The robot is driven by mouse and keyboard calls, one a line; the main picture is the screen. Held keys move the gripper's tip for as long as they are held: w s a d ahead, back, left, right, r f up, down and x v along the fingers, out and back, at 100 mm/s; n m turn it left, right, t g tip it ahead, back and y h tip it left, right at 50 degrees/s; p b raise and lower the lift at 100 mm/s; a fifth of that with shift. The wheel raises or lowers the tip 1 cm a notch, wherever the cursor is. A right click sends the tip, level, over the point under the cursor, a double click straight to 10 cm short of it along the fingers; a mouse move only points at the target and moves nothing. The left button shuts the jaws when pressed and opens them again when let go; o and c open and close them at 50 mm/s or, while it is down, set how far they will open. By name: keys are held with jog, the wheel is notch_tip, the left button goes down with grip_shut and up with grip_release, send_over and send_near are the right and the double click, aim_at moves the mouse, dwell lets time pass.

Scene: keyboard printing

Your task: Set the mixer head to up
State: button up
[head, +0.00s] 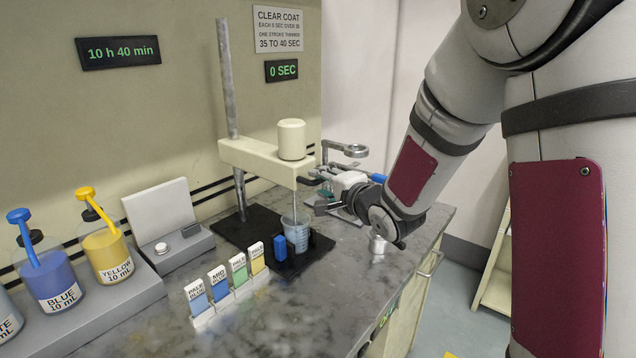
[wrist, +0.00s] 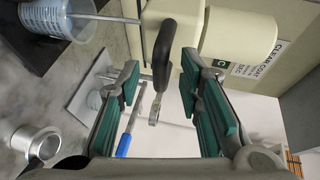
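The cream mixer head (head: 262,160) is on a grey metal pole (head: 227,85), with a round motor housing (head: 291,140) on top. Its thin stirring rod reaches down into a clear beaker (head: 296,234) on the black base. In the wrist view, the mixer head (wrist: 188,22) is at the top, and its black handle (wrist: 163,52) sticks out between the fingers. My gripper (wrist: 165,92) is open, with teal pads on either side of the handle; I cannot tell whether either pad touches it. In the head view, my gripper (head: 325,190) is at the mixer head's right end, partly hidden.
A metal cup (head: 378,244) stands on the counter below my arm. A ring stand (head: 345,150) with a blue-handled tool (wrist: 124,145) is behind my gripper. Colour cards (head: 238,270) and pump bottles (head: 105,250) are at left.

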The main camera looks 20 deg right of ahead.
jog(key=shift+x, duration=1.45)
grip_shut()
jog(key=shift+r, duration=0.1)
notch_tip(320, 180, up, 15)
jog(key=p, duration=0.9)
grip_release()
